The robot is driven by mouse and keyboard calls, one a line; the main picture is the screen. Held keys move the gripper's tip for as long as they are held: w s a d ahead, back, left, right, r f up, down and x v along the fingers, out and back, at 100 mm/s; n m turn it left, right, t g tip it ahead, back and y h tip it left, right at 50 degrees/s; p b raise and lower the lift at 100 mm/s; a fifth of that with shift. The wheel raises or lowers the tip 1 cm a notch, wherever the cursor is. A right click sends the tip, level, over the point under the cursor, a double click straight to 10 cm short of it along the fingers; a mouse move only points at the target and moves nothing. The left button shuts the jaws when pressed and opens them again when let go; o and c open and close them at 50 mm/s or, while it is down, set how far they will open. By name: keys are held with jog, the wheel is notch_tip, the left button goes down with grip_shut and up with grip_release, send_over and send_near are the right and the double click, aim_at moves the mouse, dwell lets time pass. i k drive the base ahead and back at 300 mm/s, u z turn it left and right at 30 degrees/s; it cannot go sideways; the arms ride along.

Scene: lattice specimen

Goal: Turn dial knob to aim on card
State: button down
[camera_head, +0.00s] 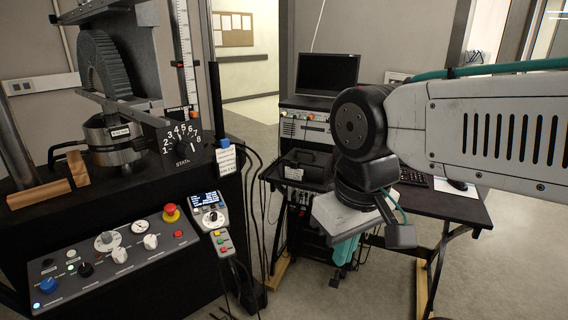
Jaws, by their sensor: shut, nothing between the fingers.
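A black dial plate (182,162) with white numbers from 1 to 8 in an arc stands on the testing machine at the left. A dark knob (180,145) with a pale pointer sits in its middle; I cannot read clearly which number it points to. A small white card (227,160) with handwriting hangs just right of the dial, under a blue clip; its text is too small to read. My gripper (338,280) hangs down at the centre right, shut and empty, well apart from the dial and card. The arm's wrist partly hides it.
A control panel (110,262) with knobs and a red emergency stop (171,213) lies below the dial. A handheld controller (209,216) is beside it. Cables hang between the machine and a cart with a laptop (327,72). A desk (440,204) stands behind my arm.

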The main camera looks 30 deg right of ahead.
aim_at(214, 215)
jog(key=z, duration=0.1)
jog(key=i, duration=0.5)
jog(key=u, duration=0.55)
jog(key=k, duration=1.3)
jog(key=u, duration=0.05)
jog(key=i, duration=0.5)
jog(key=z, duration=0.7)
jog(key=i, duration=1.15)
jog(key=u, duration=0.6)
